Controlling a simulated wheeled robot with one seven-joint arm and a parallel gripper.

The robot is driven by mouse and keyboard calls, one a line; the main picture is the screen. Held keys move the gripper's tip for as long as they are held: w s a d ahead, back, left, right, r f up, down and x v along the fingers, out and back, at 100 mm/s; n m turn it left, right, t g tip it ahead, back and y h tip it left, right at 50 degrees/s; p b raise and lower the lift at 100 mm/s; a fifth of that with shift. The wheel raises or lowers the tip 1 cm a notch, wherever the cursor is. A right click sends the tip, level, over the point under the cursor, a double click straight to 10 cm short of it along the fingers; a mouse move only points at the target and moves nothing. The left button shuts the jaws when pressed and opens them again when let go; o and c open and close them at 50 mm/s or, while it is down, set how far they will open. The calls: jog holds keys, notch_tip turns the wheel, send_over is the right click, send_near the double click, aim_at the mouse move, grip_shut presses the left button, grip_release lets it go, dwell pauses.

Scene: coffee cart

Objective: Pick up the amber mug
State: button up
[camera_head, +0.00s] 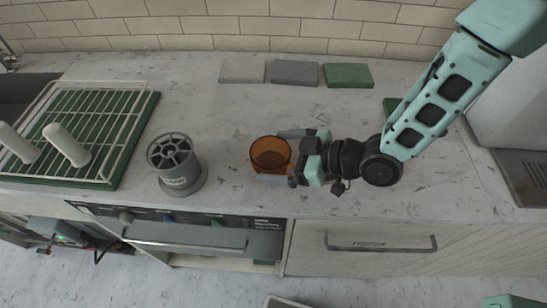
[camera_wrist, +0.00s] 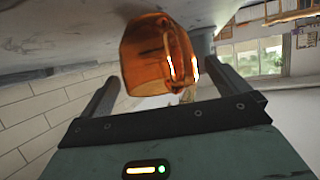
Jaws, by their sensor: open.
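The amber mug (camera_head: 270,154) is see-through orange and stands upright on the marble counter near its front edge, in the middle of the head view. My gripper (camera_head: 292,156) reaches in level from the right, its fingers at the mug's right side. In the wrist view the mug (camera_wrist: 158,56) appears between the two dark fingers of my gripper (camera_wrist: 160,82). The fingers are open, with a gap showing on the left finger's side; contact on the right side is hard to tell. The mug's far side and the finger tips are partly hidden in the head view.
A grey slotted cylinder (camera_head: 175,165) stands left of the mug. A white wire rack (camera_head: 85,125) on a green mat is farther left. Grey and green flat blocks (camera_head: 348,75) lie along the back. A steel machine (camera_head: 515,120) stands at right. Counter behind the mug is clear.

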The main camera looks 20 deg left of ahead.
jog(key=c, duration=1.1)
jog(key=shift+o, duration=0.2)
jog(key=shift+r, duration=0.1)
notch_tip(320, 180, up, 10)
jog(key=b, duration=0.1)
jog(key=shift+b, duration=0.4)
